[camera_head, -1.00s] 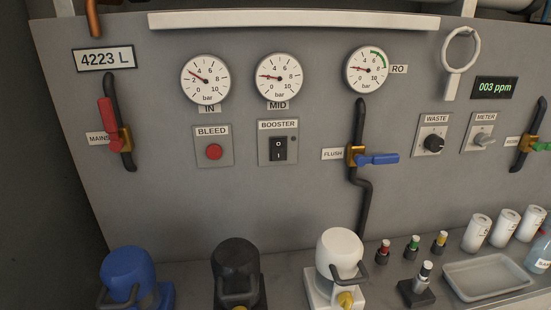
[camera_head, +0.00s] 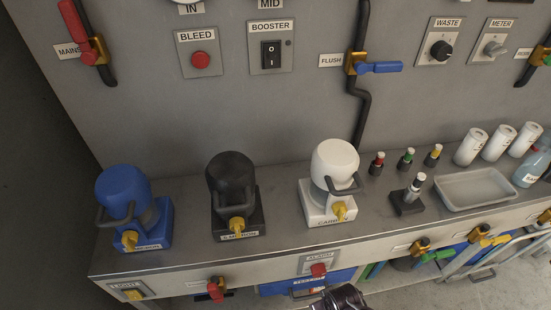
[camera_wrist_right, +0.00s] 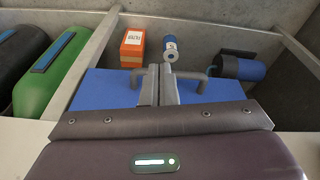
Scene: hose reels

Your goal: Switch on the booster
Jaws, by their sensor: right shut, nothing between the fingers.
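The booster switch (camera_head: 271,54) is a black rocker on a grey plate under the BOOSTER label, in the upper middle of the head view. A small dark lamp (camera_head: 289,42) sits at its upper right. I cannot tell which end of the rocker is pressed in. My right gripper (camera_wrist_right: 159,75) is shut and empty in the right wrist view, over the shelf space below the bench, well away from the switch. In the head view only a dark part of my right arm shows at the bottom edge. My left gripper is not in view.
The BLEED button (camera_head: 201,60) is left of the switch and the blue FLUSH lever (camera_head: 380,68) right. Blue (camera_head: 122,192), black (camera_head: 231,180) and white (camera_head: 336,166) housings stand on the bench below. An orange box (camera_wrist_right: 133,47) and a green cylinder (camera_wrist_right: 50,75) lie under the bench.

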